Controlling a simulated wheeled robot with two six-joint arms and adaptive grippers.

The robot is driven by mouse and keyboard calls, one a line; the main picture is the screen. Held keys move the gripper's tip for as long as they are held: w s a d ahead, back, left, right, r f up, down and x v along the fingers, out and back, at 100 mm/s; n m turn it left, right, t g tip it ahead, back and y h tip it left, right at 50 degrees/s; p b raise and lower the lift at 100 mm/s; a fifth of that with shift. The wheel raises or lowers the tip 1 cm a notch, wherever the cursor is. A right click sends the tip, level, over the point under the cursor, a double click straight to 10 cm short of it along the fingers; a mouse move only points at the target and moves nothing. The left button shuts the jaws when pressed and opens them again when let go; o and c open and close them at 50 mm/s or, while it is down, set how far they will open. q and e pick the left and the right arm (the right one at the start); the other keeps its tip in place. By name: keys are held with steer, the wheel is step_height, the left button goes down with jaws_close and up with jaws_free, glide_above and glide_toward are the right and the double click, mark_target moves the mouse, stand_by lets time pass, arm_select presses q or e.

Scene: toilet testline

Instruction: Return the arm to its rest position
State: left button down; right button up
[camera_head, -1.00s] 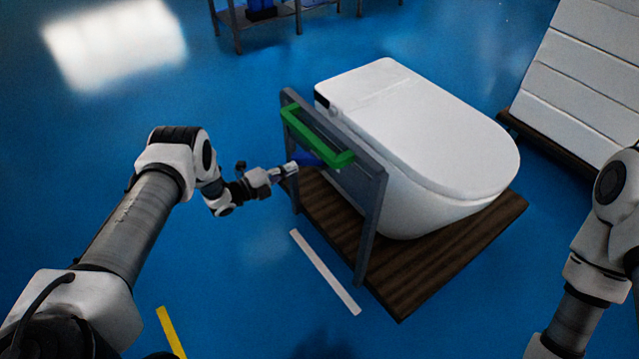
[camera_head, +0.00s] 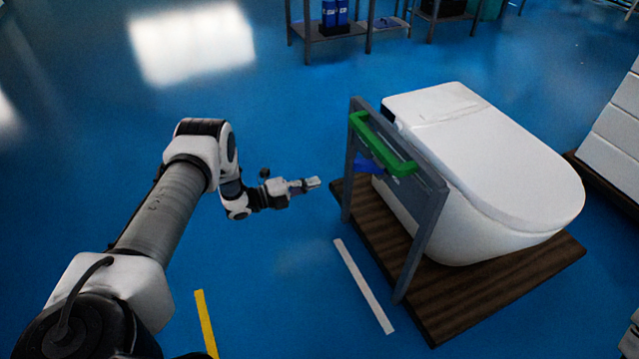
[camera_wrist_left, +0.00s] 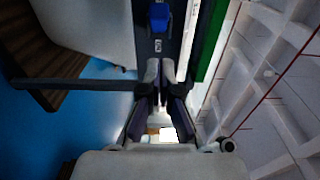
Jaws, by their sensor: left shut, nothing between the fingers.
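My left arm comes in from the left in the head view. Its gripper (camera_head: 312,184) is shut and empty, left of the grey frame beside the toilet. A gap of blue floor shows between the fingertips and the frame. In the left wrist view the shut fingers (camera_wrist_left: 161,72) point toward a grey post with a blue part (camera_wrist_left: 159,17) on it. The blue part also shows on the frame in the head view (camera_head: 368,165). My right gripper is not in view.
A white toilet (camera_head: 490,150) stands on a brown wooden board (camera_head: 480,290). The grey frame (camera_head: 425,230) with a green bar (camera_head: 380,143) stands at its left. Shelves (camera_head: 340,32) are at the back. Blue floor left of the frame is clear, with white and yellow strips.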

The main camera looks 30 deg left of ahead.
arm_select(q)
steer(key=shift+w+f, duration=0.15)
steer(key=shift+f, duration=0.05)
steer(key=shift+r, duration=0.1)
